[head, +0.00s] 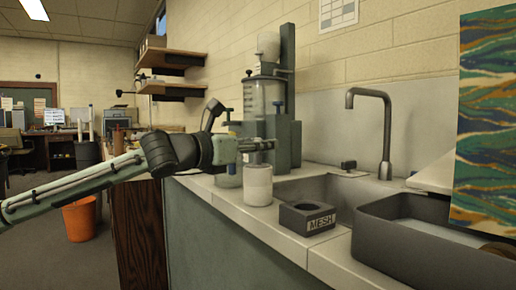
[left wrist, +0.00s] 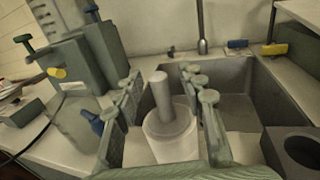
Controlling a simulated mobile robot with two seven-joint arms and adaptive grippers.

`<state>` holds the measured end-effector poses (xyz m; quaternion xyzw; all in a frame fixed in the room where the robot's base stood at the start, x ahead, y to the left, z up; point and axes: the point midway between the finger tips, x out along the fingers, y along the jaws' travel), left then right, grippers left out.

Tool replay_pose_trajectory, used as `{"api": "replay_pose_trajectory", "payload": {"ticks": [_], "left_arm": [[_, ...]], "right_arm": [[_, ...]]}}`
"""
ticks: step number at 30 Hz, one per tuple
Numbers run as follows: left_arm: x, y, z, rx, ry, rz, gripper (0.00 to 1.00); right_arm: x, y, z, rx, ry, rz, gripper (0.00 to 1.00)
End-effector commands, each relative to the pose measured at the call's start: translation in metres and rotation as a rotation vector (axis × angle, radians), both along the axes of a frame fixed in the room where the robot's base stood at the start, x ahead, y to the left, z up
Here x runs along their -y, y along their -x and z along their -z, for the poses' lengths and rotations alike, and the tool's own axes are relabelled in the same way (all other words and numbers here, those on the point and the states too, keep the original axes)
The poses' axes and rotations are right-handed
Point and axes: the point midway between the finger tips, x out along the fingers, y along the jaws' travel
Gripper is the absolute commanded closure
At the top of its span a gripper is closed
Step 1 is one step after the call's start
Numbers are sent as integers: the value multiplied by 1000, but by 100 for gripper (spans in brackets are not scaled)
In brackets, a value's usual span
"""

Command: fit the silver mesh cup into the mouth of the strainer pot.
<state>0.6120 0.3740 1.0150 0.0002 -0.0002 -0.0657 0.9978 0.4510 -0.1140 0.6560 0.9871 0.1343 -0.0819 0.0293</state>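The strainer pot, a whitish cylinder (head: 258,188), stands on the counter near its front edge. In the left wrist view the pot (left wrist: 172,148) sits below my fingers. The silver mesh cup, a slim grey cylinder (left wrist: 162,95), stands up out of the pot's mouth, its lower end inside; how deep it sits I cannot tell. In the head view little of the cup shows under my fingers. My left gripper (head: 256,146) is above the pot; in its wrist view its fingers (left wrist: 162,98) are spread either side of the cup, with gaps. My right gripper is not in view.
A dark block marked MESH (head: 320,224), with an empty round hole, stands right of the pot. Behind it are the sink and tap (head: 386,130). A grey tray (head: 420,240) fills the right front. A grey-green apparatus (head: 285,135) stands close behind the gripper.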

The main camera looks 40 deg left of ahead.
Motion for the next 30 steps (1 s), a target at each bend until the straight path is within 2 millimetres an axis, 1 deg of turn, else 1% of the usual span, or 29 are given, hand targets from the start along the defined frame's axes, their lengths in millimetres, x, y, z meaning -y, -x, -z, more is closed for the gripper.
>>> {"api": "replay_pose_trajectory", "payload": {"ticks": [5,8,13,24,30], "left_arm": [[0,0,-2,2,2,-1,61],[-1,0,-8,7,8,-4,61],[2,1,-30,10,10,6,61],[0,0,-75,7,3,2,61],[0,0,-94,4,3,0,61]], "right_arm": [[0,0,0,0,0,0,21],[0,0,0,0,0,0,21],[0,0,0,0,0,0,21],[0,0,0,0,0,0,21],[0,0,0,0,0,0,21]]}}
